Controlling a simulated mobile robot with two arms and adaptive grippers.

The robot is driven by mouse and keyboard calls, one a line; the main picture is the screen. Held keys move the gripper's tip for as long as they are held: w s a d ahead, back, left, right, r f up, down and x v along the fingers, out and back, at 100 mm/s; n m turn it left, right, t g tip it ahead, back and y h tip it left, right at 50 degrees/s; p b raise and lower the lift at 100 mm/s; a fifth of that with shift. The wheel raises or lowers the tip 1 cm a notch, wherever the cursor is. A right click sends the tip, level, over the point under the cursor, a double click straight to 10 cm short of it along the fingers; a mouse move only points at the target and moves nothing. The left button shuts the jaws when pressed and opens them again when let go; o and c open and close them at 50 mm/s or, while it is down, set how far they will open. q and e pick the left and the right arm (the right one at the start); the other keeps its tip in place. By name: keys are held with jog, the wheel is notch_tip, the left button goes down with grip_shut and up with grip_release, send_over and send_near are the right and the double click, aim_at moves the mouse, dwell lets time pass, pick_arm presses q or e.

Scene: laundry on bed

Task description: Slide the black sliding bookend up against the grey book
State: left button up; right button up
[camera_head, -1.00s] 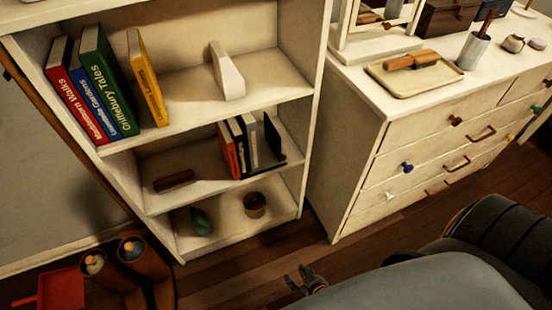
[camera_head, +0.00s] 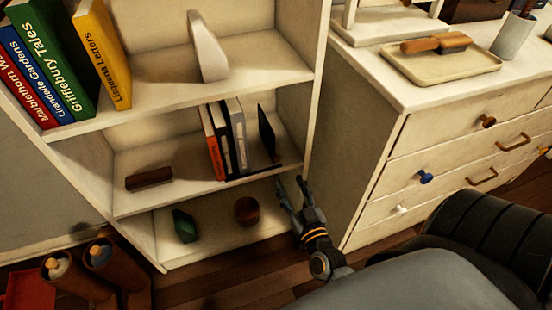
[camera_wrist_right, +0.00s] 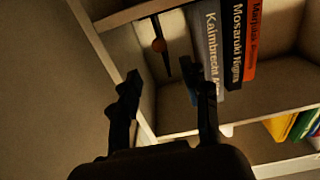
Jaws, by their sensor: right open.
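The black sliding bookend (camera_head: 266,132) stands upright on the middle shelf, to the right of the grey book (camera_head: 238,130), with a gap between them. In the right wrist view the bookend (camera_wrist_right: 165,60) shows as a thin dark edge beside the grey book (camera_wrist_right: 207,45). My right gripper (camera_head: 290,182) is open and empty, below and in front of the bookend near the bookcase's right side. In the wrist view its fingers (camera_wrist_right: 162,78) are spread, with the bookend's edge between and beyond the tips. My left gripper is not in view.
A black book (camera_head: 222,135) and an orange book (camera_head: 211,145) stand left of the grey one. A brown block (camera_head: 149,178) lies farther left on that shelf. The bookcase's right side panel (camera_head: 312,110) and a white dresser (camera_head: 395,170) flank my right gripper.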

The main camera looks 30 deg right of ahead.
aim_at(277, 160)
jog(key=b+x, duration=0.1)
jog(key=x, duration=1)
jog(key=shift+w+b, duration=0.15)
jog(key=shift+b, duration=0.15)
grip_shut()
